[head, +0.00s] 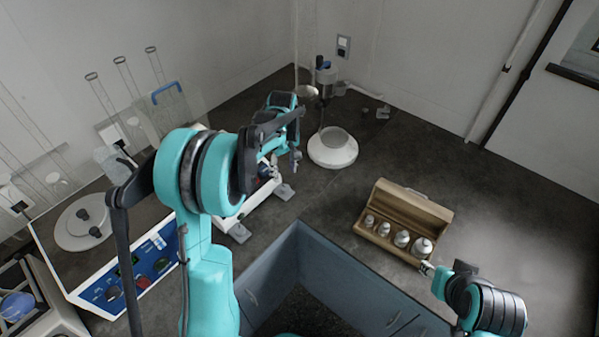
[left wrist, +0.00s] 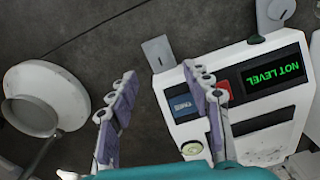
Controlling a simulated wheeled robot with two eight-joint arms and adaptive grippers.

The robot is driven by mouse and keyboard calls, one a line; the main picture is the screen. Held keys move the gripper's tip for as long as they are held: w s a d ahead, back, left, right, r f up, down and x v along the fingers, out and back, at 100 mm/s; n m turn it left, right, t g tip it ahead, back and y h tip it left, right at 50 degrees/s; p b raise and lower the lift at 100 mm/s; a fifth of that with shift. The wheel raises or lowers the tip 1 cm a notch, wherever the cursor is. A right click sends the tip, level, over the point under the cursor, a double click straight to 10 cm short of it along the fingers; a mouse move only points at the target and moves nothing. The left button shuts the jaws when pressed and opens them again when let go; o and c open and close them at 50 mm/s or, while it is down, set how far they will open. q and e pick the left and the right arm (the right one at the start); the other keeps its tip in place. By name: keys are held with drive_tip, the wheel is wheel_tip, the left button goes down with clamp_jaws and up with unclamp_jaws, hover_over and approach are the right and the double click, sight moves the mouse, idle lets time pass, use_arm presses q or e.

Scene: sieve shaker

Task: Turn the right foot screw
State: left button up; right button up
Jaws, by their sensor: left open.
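A white levelling instrument (left wrist: 250,110) shows upside down in the left wrist view. Its screen (left wrist: 272,75) reads "NOT LEVEL" in green. A round greenish bubble level (left wrist: 191,148) is on its top. Grey foot tabs stick out from its front edge. The right foot (left wrist: 158,53), by the screen's reading direction, also shows in the head view (head: 284,191). My left gripper (left wrist: 157,83) is open and empty, its fingers spread on both sides of the view below that foot; it also shows in the head view (head: 295,155). My right gripper (head: 428,268) is small beside the wooden box, its jaws unclear.
A wooden box (head: 437,212) with several metal weights lies at the right. A blue-fronted control unit (head: 125,280) and glass tubes stand at the left. Dark worktop is clear between dish and box.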

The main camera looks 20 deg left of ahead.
sight(285, 187)
use_arm(q)
drive_tip(key=shift+w+f, duration=0.25)
drive_tip(key=shift+f, duration=0.1)
drive_tip(key=f+b, duration=0.2)
drive_tip(key=f, duration=0.5)
drive_tip(key=shift+s+f+b, duration=0.15)
drive_tip(key=shift+s+b, duration=0.05)
drive_tip(key=shift+b, duration=0.1)
clamp_jaws()
